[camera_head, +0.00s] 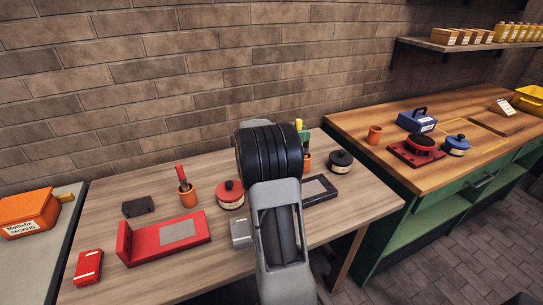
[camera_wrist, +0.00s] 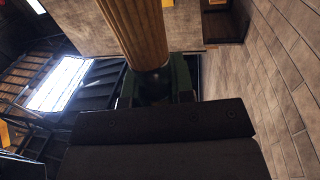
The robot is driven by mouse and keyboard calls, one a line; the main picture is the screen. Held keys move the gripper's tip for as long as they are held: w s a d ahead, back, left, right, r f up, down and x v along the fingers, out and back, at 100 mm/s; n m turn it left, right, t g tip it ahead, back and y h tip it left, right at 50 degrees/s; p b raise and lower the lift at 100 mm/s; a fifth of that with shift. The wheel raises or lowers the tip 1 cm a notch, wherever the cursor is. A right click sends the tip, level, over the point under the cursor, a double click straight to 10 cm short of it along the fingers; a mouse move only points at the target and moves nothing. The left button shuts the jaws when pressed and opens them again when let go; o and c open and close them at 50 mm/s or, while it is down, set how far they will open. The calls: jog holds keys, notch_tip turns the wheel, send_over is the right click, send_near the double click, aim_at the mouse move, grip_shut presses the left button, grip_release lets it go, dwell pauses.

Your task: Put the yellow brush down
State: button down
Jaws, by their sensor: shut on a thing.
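In the wrist view, my gripper (camera_wrist: 157,92) is shut on a ribbed tan, brush-like thing with a dark collar, which I take for the yellow brush (camera_wrist: 138,30). It sticks out beyond the dark jaws with their green inner parts. In the head view my arm hides most of the gripper. A small yellow tip (camera_head: 298,123) shows just right of my wrist, above an orange cup (camera_head: 307,163) that is partly hidden. I cannot tell whether the brush touches the cup or the wooden table (camera_head: 110,200).
The table bears a red-handled tool in an orange cup (camera_head: 187,196), a red bracket (camera_head: 165,236), a red lidded pot (camera_head: 230,194), a black lidded pot (camera_head: 340,162) and a dark-framed tray (camera_head: 319,189). A green-fronted counter (camera_head: 440,200) stands right. The table's right end is clear.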

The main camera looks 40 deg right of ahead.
jog(key=w+f, duration=1)
jog(key=f, duration=0.1)
jog(key=shift+w+a+f, duration=0.15)
jog(key=shift+w+f, duration=0.1)
jog(key=shift+w, duration=0.05)
jog(key=shift+f, duration=0.2)
jog(key=c, duration=1)
grip_release()
